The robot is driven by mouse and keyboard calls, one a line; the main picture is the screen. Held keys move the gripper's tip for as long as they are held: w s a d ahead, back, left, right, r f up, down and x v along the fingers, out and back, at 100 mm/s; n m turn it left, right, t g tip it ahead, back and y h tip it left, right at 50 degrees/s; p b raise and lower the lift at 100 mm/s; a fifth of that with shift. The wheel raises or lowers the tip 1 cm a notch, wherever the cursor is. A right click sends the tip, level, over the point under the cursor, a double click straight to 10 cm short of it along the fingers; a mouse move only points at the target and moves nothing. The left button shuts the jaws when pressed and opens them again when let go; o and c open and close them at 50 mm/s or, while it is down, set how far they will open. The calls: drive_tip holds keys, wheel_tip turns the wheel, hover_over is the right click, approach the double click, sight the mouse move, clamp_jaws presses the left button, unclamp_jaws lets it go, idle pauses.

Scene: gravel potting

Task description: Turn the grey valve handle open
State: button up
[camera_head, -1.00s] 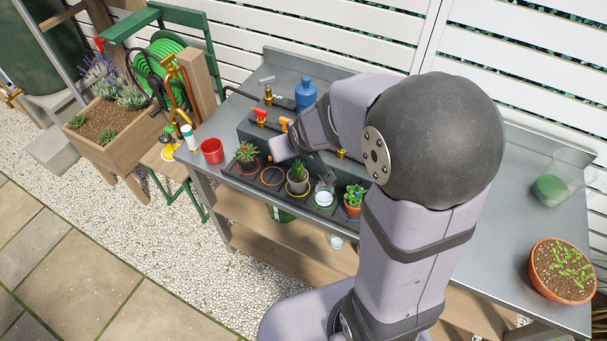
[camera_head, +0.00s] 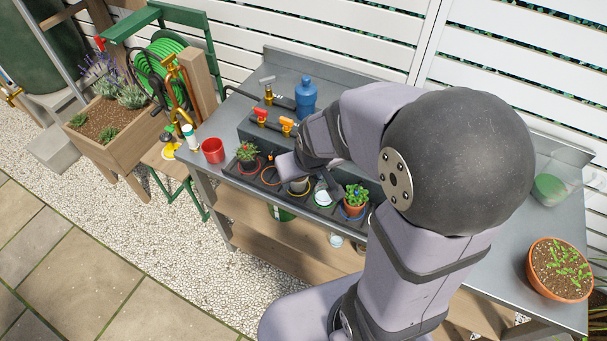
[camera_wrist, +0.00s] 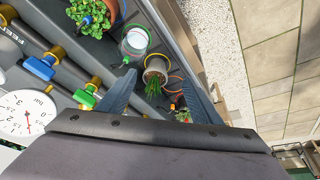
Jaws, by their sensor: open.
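The grey valve handle (camera_head: 266,80) sits on top of a brass valve body (camera_head: 269,95) at the back left of the metal bench, beside a blue bottle. It is in the head view only; I cannot make it out in the wrist view. My gripper (camera_wrist: 158,72) is open in the wrist view, its two dark fingers apart with nothing held. It points down over the row of pots, to the front and right of the grey handle and well apart from it. In the head view my wrist largely hides the fingers.
Red (camera_head: 261,114) and orange (camera_head: 287,125) handles stand between the grey handle and my arm. The blue bottle (camera_head: 306,97) stands close to its right. Blue (camera_wrist: 40,67) and green (camera_wrist: 86,98) handles and a gauge (camera_wrist: 25,115) are left of my fingers. A red cup (camera_head: 213,151) stands at the front left.

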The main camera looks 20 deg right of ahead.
drive_tip(key=c, duration=0.5)
drive_tip(key=shift+w+r, duration=0.2)
drive_tip(key=shift+w, duration=0.1)
drive_tip(key=c, duration=0.5)
drive_tip(key=w+r+m, duration=0.2)
drive_tip(key=w+m, duration=0.1)
drive_tip(key=w+r+m+t+y+p, duration=0.1)
drive_tip(key=w+r+m, duration=0.1)
drive_tip(key=w+m, duration=0.1)
drive_tip(key=w+r+m+t, duration=0.1)
drive_tip(key=w+r+m, duration=0.1)
drive_tip(key=w+m, duration=0.1)
drive_tip(key=shift+w+d, duration=0.2)
drive_tip(key=shift+w, duration=0.35)
clamp_jaws()
drive_tip(key=w+d+r+m+t+p, duration=0.1)
drive_tip(key=w+d+r+m+t, duration=0.2)
drive_tip(key=w+r+m, duration=0.2)
drive_tip(key=w+m, duration=0.3)
drive_tip(key=shift+r+y, duration=0.3)
drive_tip(key=shift+r, duration=0.1)
